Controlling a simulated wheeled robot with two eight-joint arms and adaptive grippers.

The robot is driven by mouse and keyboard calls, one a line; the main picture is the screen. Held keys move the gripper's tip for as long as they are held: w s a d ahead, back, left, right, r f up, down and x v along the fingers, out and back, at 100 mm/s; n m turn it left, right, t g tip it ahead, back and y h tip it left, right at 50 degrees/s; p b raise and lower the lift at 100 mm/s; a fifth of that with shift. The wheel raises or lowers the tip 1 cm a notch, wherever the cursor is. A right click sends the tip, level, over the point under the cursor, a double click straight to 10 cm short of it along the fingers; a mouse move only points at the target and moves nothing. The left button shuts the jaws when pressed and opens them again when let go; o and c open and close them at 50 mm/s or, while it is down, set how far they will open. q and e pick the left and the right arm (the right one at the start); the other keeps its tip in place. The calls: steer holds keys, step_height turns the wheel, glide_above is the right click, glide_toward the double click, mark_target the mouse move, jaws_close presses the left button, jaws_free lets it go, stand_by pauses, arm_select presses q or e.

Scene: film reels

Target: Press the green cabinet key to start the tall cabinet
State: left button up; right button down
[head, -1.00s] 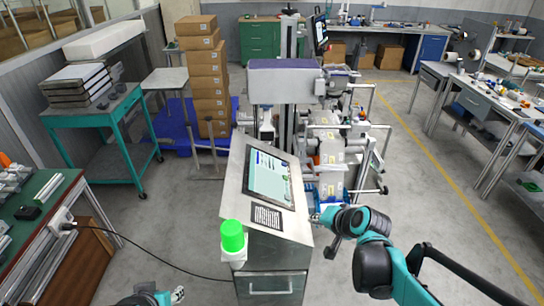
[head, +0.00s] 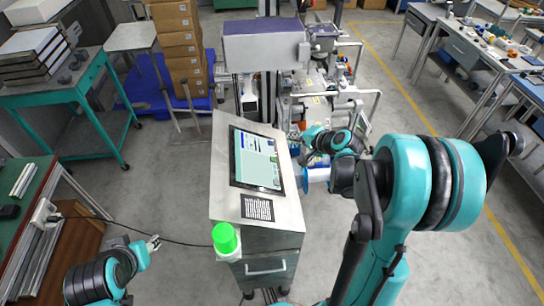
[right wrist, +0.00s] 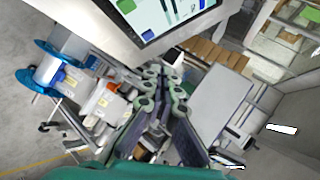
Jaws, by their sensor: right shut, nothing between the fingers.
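The steel cabinet (head: 268,258) stands in the middle with a sloped top and a tilted touch screen (head: 256,160). A bright green cylinder (head: 225,238) sits at its front left corner.
A blue-flanged reel (head: 303,180) is at the cabinet's right side, close to my right arm. A machine (head: 320,95) with rollers stands behind. A teal cart (head: 90,100) and stacked boxes (head: 180,50) are at the left.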

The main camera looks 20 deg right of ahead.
mark_target(273, 159)
steer(key=a+f+b, duration=0.1)
steer(key=f, duration=0.1)
steer(key=a+f+b, duration=0.1)
steer(key=f+b, duration=0.1)
steer(key=w+a+f+b, duration=0.1)
steer(key=f+b, duration=0.1)
steer(key=f, duration=0.1)
steer(key=shift+a, duration=0.35)
steer(key=shift+a+f+b, duration=0.25)
steer(key=shift+f+b, duration=0.1)
steer(key=shift+b, duration=0.25)
stand_by(0.8)
steer(key=shift+w+a+f+b, duration=0.15)
steer(key=shift+a+f+b, duration=0.1)
steer(key=shift+f+b, duration=0.15)
steer(key=shift+a+f+b, duration=0.2)
steer(key=shift+f+b, duration=0.15)
steer(key=shift+b, duration=0.05)
stand_by(0.6)
steer(key=shift+r, duration=0.1)
steer(key=shift+d+r+p, duration=0.45)
steer(key=shift+r+p, duration=0.1)
steer(key=shift+r, duration=0.15)
